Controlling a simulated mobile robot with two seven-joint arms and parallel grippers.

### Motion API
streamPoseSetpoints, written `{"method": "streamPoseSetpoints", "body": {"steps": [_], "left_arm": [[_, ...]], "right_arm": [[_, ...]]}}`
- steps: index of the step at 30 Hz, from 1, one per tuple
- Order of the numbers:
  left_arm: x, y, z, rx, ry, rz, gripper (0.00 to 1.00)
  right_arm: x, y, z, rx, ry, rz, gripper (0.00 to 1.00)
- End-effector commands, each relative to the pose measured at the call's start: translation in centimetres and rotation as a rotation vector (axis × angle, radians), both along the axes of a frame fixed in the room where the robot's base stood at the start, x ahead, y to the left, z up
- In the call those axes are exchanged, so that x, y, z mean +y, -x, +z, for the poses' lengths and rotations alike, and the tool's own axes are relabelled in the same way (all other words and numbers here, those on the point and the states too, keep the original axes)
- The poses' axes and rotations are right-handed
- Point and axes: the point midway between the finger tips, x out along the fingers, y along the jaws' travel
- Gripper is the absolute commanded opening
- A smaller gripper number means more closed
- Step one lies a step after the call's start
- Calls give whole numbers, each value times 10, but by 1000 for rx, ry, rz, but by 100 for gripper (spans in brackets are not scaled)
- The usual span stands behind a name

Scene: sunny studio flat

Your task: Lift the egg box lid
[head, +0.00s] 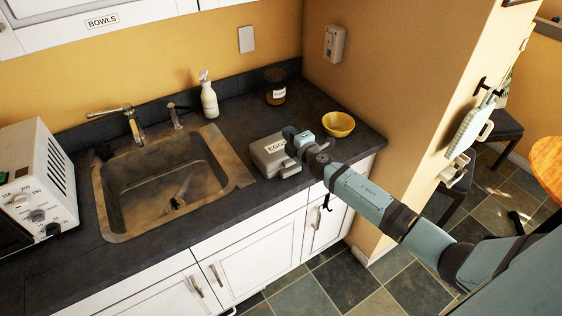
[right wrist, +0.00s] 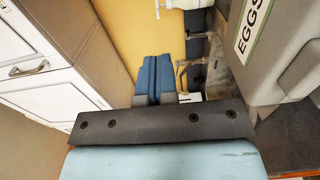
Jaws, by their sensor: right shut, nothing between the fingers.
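The egg box (head: 268,158) is a grey case with an EGGS label, standing on the dark counter right of the sink. Its lid looks closed. The box also fills the right side of the right wrist view (right wrist: 285,45), label turned sideways. My right gripper (head: 291,133) is at the box's right end in the head view, and the arm hides part of that end. In the right wrist view its blue fingers (right wrist: 152,72) are together and empty, beside the box. I cannot tell if they touch it. My left gripper is not in view.
A yellow bowl (head: 338,124) stands just right of my right gripper. The sink (head: 165,180) is to the left. Some counter between box and jar is clear.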

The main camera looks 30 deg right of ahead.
Motion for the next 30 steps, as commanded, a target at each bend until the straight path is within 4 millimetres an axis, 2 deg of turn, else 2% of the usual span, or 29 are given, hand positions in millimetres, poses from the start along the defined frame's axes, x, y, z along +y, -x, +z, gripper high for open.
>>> {"method": "streamPoseSetpoints", "body": {"steps": [9, 30], "left_arm": [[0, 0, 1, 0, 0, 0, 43], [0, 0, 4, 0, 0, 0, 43]], "right_arm": [[0, -2, 2, -1, 0, 0, 0], [3, -38, 23, -2, 0, 0, 0]]}}
